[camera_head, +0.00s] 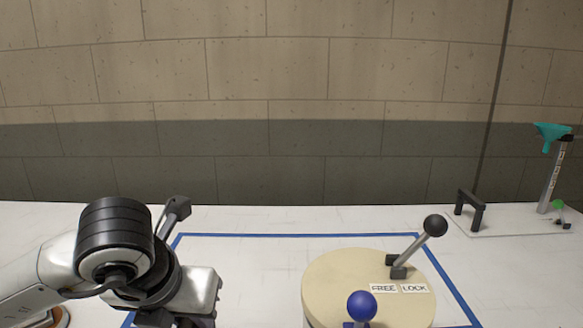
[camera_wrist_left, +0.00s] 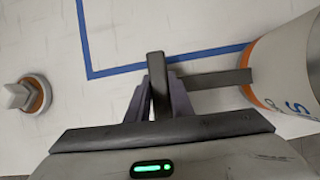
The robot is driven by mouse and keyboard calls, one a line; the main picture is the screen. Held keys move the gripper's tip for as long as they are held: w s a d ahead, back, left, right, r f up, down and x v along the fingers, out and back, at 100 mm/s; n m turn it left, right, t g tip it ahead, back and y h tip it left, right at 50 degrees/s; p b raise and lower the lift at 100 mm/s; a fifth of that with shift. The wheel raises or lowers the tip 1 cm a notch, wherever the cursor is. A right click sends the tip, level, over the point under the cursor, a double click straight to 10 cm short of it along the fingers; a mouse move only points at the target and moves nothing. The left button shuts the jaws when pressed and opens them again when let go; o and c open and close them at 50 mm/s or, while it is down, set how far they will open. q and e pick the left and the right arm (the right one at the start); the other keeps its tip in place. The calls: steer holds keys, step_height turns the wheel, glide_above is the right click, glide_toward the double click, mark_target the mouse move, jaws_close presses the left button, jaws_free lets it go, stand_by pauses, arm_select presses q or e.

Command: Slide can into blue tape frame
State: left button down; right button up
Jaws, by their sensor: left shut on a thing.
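The can (camera_head: 345,285), with a beige round top, stands at the lower middle of the head view; its front is cut off. Its white side and orange base rim show in the left wrist view (camera_wrist_left: 285,75). A blue tape frame (camera_head: 300,236) lies on the table. In the left wrist view one tape line (camera_wrist_left: 200,55) runs up to the can's base, and the can stands on both sides of that line. My left gripper (camera_wrist_left: 158,100) is shut on the can's dark handle (camera_wrist_left: 222,79), left of the can. In the head view its fingers are hidden.
On the can top are a black-knobbed lever (camera_head: 420,245), FREE and LOCK labels, and a blue knob (camera_head: 362,306). A small orange-based knob (camera_wrist_left: 28,97) stands outside the tape. A plate with a dark handle (camera_head: 471,210) and teal-topped post (camera_head: 552,175) is at the right.

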arm_select(q)
steer(key=shift+w+b, duration=0.45)
steer(key=shift+w, duration=0.9)
steer(key=shift+w+a+b, duration=0.1)
steer(key=shift+w+b, duration=0.4)
steer(key=shift+w, duration=2.15)
steer(key=w, duration=0.8)
steer(key=shift+r+p, duration=0.1)
steer(key=shift+p, duration=0.2)
